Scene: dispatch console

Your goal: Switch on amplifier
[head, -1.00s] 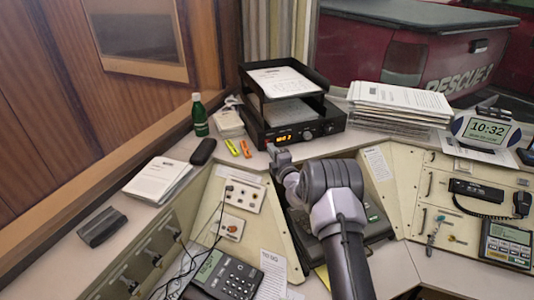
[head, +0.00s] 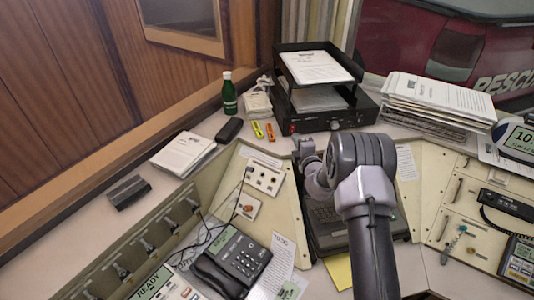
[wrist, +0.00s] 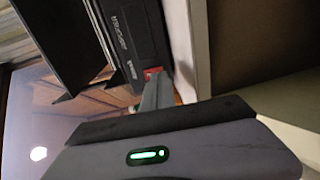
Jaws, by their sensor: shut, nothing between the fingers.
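The amplifier (head: 358,116) is a black box under a black paper tray at the back of the desk. Its front has a red switch (head: 292,128) at the left end and a round knob; no lit display shows now. In the wrist view the amplifier (wrist: 125,45) appears turned on its side, with the red switch (wrist: 152,73) just beyond my fingertips. My gripper (head: 305,145) is shut and empty, in front of the amplifier's left part. In the wrist view my gripper (wrist: 158,88) partly covers the switch area; whether it touches cannot be told.
A green bottle (head: 229,94), a black case (head: 229,130) and two highlighters (head: 264,130) stand or lie left of the amplifier. A paper stack (head: 438,100) is to its right. A laptop (head: 335,225) lies below my arm. A desk phone (head: 235,262) is at front left.

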